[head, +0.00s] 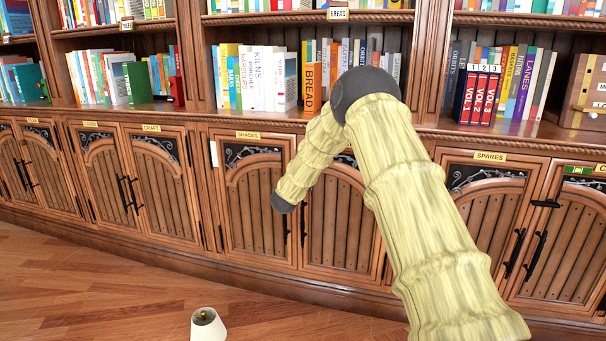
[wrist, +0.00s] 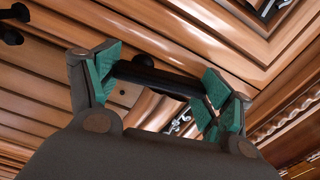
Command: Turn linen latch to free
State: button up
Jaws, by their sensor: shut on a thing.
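In the wrist view, a black latch bar (wrist: 155,76) lies across the gap between the green finger pads of my gripper (wrist: 160,82). My gripper is shut on this bar, one pad at each end of it. Brown wooden door panels and mouldings lie close behind. In the head view, my arm covers the middle of the cabinet, and the gripper and this latch are hidden. No label reading linen shows in either view. Whether the bar has turned cannot be told.
Labelled cabinet doors, such as shades (head: 248,135) and spares (head: 490,156), line the wall under shelves of books. Another black latch (head: 545,203) and a green tag (head: 577,170) are at the right.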

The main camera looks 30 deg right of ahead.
jog(key=shift+s+d+m, duration=0.15)
jog(key=shift+s+m, duration=0.05)
jog(key=shift+m, duration=0.7)
jog(key=o, duration=1)
jog(key=shift+f, duration=0.1)
jog(key=shift+s+a, duration=0.25)
jog(key=shift+a, duration=0.1)
jog(key=v, duration=1.1)
jog(key=shift+s, duration=0.1)
